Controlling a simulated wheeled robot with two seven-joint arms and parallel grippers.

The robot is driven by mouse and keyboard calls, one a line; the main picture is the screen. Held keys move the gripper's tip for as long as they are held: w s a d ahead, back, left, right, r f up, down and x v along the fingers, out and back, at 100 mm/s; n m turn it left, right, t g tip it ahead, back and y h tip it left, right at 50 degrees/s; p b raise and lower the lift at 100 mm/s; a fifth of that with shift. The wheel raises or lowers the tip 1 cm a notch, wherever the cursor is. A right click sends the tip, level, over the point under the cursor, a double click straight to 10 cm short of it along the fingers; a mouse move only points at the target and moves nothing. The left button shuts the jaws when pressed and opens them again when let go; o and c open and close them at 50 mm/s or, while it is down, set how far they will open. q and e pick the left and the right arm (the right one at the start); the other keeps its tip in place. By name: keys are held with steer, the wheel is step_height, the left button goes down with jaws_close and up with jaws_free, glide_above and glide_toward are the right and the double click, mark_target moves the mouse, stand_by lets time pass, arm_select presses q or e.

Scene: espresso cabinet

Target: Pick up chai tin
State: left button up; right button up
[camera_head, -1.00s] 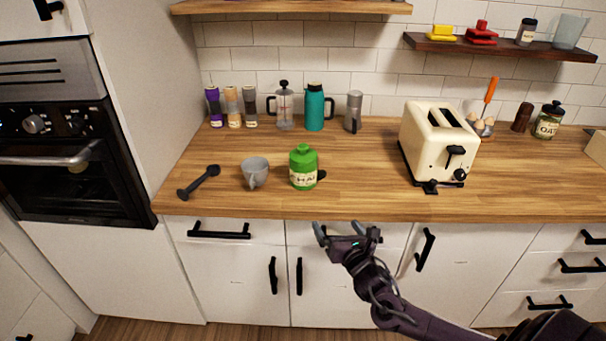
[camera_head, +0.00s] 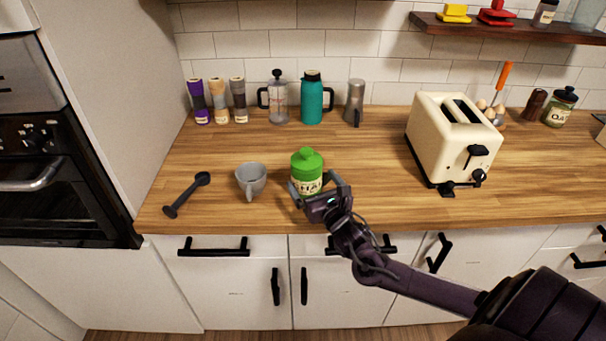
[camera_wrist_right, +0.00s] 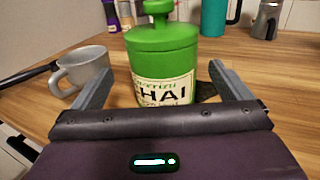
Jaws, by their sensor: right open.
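The chai tin (camera_head: 307,163) is green with a knobbed lid and a cream label. It stands upright on the wooden counter near the front edge. In the right wrist view the tin (camera_wrist_right: 163,60) stands ahead of the palm, between the two fingers. My right gripper (camera_head: 316,185) is open, at the front of the tin with a finger to each side. It also shows in the right wrist view (camera_wrist_right: 160,90). I cannot tell whether the fingers touch the tin. The gripper hides the lower front of the tin in the head view. My left gripper is not in view.
A grey mug (camera_head: 251,180) stands close to the left of the tin, with a black scoop (camera_head: 186,194) farther left. A cream toaster (camera_head: 447,140) stands to the right. A teal bottle (camera_head: 312,100) and a French press (camera_head: 279,100) stand behind. Counter between tin and toaster is clear.

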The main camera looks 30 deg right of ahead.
steer(key=shift+w+d+r+p, duration=0.15)
steer(key=shift+w+r+p, duration=0.15)
steer(key=shift+w, duration=0.3)
steer(key=shift+w+d+r+p, duration=0.2)
steer(key=shift+w+p, duration=0.1)
steer(key=shift+w, duration=0.3)
steer(key=w, duration=0.3)
steer(key=shift+w+d+f+p, duration=0.25)
steer(key=shift+d+f+p, duration=0.05)
steer(key=shift+p, duration=0.05)
steer(key=c, duration=0.9)
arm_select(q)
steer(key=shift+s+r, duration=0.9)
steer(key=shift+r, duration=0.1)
arm_select(e)
steer(key=shift+r, duration=0.1)
steer(key=c, duration=0.4)
